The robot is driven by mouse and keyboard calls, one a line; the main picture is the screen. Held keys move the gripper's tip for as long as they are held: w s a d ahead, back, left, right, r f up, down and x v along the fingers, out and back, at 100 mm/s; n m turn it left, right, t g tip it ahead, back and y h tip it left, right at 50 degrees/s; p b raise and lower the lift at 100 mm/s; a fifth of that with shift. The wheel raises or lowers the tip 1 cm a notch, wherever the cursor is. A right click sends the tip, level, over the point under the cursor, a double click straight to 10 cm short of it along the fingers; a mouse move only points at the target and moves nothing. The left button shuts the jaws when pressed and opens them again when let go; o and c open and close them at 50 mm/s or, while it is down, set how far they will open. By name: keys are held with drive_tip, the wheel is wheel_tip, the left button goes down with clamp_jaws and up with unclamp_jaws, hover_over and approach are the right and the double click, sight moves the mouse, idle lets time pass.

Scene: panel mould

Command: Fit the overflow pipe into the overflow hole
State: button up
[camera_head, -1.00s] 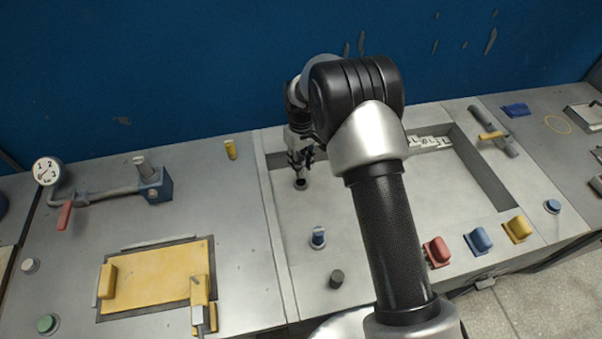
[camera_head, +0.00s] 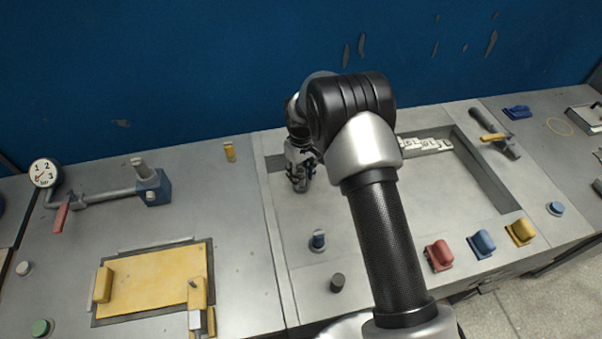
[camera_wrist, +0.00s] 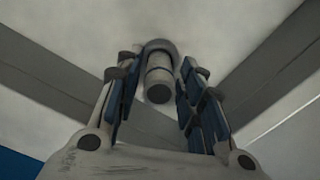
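A grey pipe (camera_wrist: 158,78), which I take to be the overflow pipe, stands in the corner of the sunken metal basin (camera_head: 400,205). In the wrist view its dark round end faces the camera, and a wider collar surrounds its far end. My gripper (camera_wrist: 158,82) has its blue-padded fingers on either side of the pipe, with a visible gap on both sides, so it looks open. In the head view my gripper (camera_head: 301,178) is low in the basin's left back corner and covers most of the pipe. The overflow hole itself is hidden; I cannot tell how deep the pipe sits.
Red (camera_head: 438,255), blue (camera_head: 480,243) and yellow (camera_head: 520,231) handles line the front right. White lettered tiles (camera_head: 425,144) lie at the basin's back. The basin's middle looks clear behind my arm.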

drive_tip(key=shift+o, duration=0.2)
wheel_tip(320, 180, up, 12)
drive_tip(key=p, duration=0.4)
drive_tip(key=shift+r, duration=0.25)
drive_tip(key=s+d+r+m+t, duration=0.15)
drive_tip(key=s+d+r, duration=0.35)
drive_tip(key=r, duration=0.6)
drive_tip(key=s+d+r+m+t, duration=0.1)
drive_tip(key=s+d+r+m, duration=0.1)
drive_tip(key=s+r, duration=0.7)
drive_tip(key=s+d+r+m+t, duration=0.1)
drive_tip(key=s+d, duration=0.1)
drive_tip(key=s, duration=0.9)
drive_tip(key=s+d+r+m+t, duration=0.1)
drive_tip(key=s+d+r+m, duration=0.1)
drive_tip(key=s, duration=0.8)
drive_tip(key=shift+s+d+r, duration=0.3)
drive_tip(key=shift+s+d, duration=0.1)
drive_tip(key=shift+d, duration=0.15)
drive_tip(key=shift+c, duration=1)
